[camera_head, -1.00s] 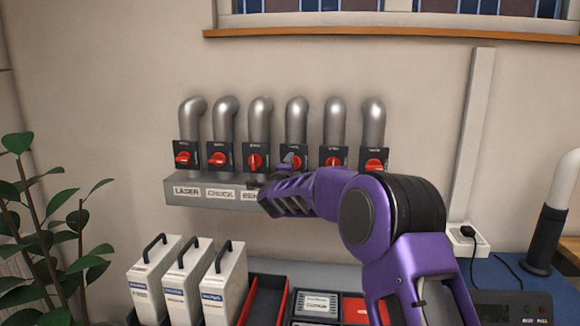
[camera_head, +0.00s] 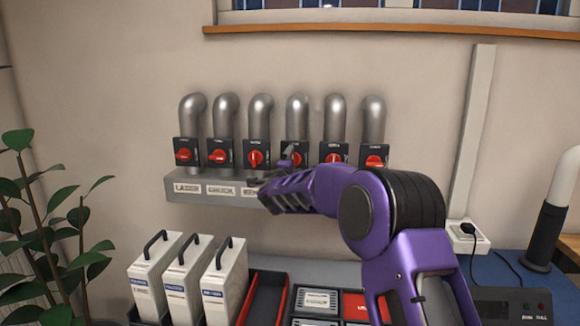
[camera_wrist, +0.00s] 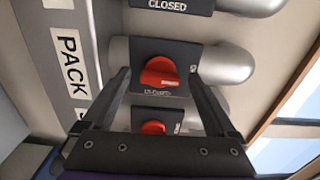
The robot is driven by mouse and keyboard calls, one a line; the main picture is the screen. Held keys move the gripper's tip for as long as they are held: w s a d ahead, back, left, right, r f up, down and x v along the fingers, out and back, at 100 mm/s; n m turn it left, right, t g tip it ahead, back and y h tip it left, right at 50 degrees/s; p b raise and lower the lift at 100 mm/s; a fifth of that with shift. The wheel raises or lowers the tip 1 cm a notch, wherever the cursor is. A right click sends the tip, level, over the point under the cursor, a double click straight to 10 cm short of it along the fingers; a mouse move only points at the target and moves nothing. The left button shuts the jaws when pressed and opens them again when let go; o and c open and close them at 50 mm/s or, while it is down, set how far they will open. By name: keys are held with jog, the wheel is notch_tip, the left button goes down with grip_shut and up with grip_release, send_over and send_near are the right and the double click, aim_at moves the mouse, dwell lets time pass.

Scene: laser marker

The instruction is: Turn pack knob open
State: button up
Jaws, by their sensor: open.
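In the wrist view, a red rotary knob (camera_wrist: 158,72) sits on a dark plate across a grey pipe, level with the PACK label (camera_wrist: 70,60). Its ridge lies roughly level in that picture; the small lettering on its plate is too blurred to read. My gripper (camera_wrist: 159,80) is open, with one finger on each side of this knob and nothing held. I cannot tell whether the fingers touch it. In the head view, my gripper (camera_head: 273,170) is at the fourth knob from the left (camera_head: 293,153) and partly covers it.
Other red knobs, such as the leftmost (camera_head: 184,154), sit on neighbouring pipes close by. A grey label ledge (camera_head: 210,199) runs below them. A plant (camera_head: 50,230) is at left.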

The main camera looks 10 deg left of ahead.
jog(key=s+b, duration=0.1)
jog(key=s, duration=1.6)
jog(key=shift+s+a, duration=0.25)
jog(key=shift+a, duration=0.05)
